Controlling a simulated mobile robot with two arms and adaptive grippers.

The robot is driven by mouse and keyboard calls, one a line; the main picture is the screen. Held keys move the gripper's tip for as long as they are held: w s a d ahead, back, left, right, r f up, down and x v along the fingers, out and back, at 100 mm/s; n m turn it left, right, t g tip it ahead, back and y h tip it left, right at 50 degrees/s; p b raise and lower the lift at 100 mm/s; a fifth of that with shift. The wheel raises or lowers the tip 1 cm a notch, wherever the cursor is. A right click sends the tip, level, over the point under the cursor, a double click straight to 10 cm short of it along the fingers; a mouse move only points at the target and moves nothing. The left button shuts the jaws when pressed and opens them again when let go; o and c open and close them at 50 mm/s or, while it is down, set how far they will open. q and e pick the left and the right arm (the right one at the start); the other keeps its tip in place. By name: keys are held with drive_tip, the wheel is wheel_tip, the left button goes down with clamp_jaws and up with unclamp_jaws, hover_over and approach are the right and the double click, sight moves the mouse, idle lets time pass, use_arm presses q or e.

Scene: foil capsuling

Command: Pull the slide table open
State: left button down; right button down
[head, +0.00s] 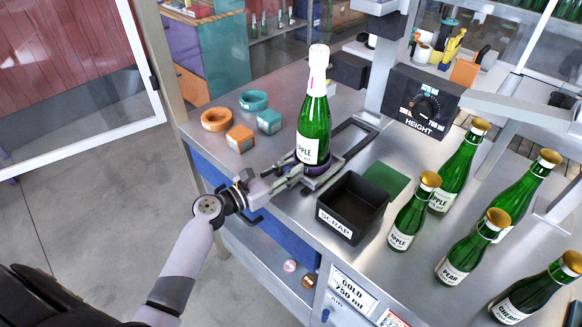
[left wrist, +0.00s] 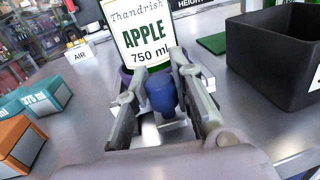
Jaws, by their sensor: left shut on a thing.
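The slide table (head: 322,183) is a small metal carriage on the bench, in front of a dark rectangular rail frame (head: 362,132). A green bottle (head: 315,122) with a white-pink top and an APPLE 750 ml label stands upright on it in a purple seat. My left gripper (head: 296,172) reaches in from the left at the carriage's front. In the left wrist view its fingers lie on both sides of a blue knob (left wrist: 160,93) below the bottle label (left wrist: 146,38), shut on it. The knob is hidden in the head view. My right gripper is not in view.
A black SCRAP bin (head: 352,205) stands close to the right of the carriage. Orange and teal rings and blocks (head: 240,137) lie to the left. Several gold-topped bottles (head: 410,215) stand at right. A HEIGHT dial box (head: 420,100) is behind.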

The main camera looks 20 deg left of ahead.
use_arm(q)
drive_tip(key=c, duration=1.4)
unclamp_jaws()
drive_tip(key=shift+o, duration=0.2)
drive_tip(key=v, duration=1.2)
